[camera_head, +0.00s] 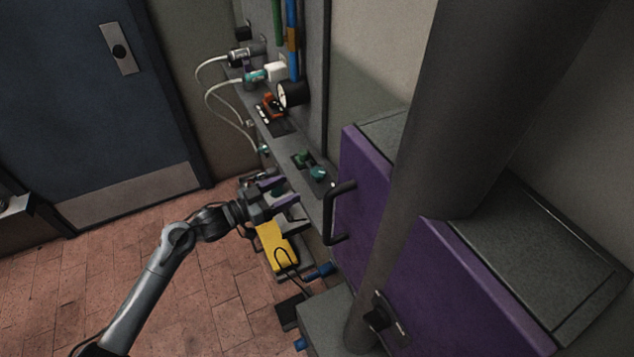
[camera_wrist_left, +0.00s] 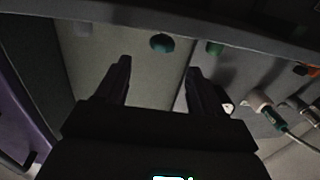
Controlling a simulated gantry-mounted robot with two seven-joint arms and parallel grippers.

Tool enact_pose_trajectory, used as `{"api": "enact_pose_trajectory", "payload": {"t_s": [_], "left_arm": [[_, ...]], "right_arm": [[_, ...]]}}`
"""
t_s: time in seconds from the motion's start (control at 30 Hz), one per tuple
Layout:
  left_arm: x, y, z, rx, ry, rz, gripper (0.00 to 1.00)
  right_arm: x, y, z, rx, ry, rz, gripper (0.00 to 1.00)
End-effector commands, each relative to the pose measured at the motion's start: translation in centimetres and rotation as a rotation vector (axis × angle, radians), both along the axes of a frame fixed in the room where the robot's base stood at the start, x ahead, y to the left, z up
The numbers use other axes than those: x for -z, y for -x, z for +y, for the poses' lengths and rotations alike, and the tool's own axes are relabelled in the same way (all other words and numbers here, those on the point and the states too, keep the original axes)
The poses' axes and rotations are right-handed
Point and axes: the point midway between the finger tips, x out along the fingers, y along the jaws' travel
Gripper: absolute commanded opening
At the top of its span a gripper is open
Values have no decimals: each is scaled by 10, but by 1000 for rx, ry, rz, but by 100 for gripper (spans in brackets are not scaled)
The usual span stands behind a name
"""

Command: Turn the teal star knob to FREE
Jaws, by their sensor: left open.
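A teal knob (camera_head: 318,173) sits on the grey panel ledge to the right of my left gripper (camera_head: 279,192). In the left wrist view the teal knob (camera_wrist_left: 162,43) appears beyond the fingertips, between their two lines. The knob's star shape and any FREE marking are too small or dark to read. My right gripper is in neither view.
A green knob (camera_head: 302,158) sits beside the teal one. A purple cabinet door (camera_head: 362,200) with a black handle (camera_head: 331,214) stands to the right. A yellow block (camera_head: 272,244) is low below my gripper. A gauge (camera_head: 291,94) and cables are farther back. Brick floor lies open at left.

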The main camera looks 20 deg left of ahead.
Motion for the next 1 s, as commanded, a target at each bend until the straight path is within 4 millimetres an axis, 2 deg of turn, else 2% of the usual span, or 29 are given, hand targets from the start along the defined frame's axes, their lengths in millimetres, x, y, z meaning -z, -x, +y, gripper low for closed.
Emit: {"api": "enact_pose_trajectory", "payload": {"t_s": [0.17,0.7,1.0], "left_arm": [[-4,-13,-7,-1,1,-14,68],[-3,-76,-55,-1,1,-12,68],[-3,-88,-65,-1,0,-10,68]], "right_arm": [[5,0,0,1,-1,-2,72],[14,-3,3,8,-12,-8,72],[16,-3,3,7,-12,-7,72]]}}
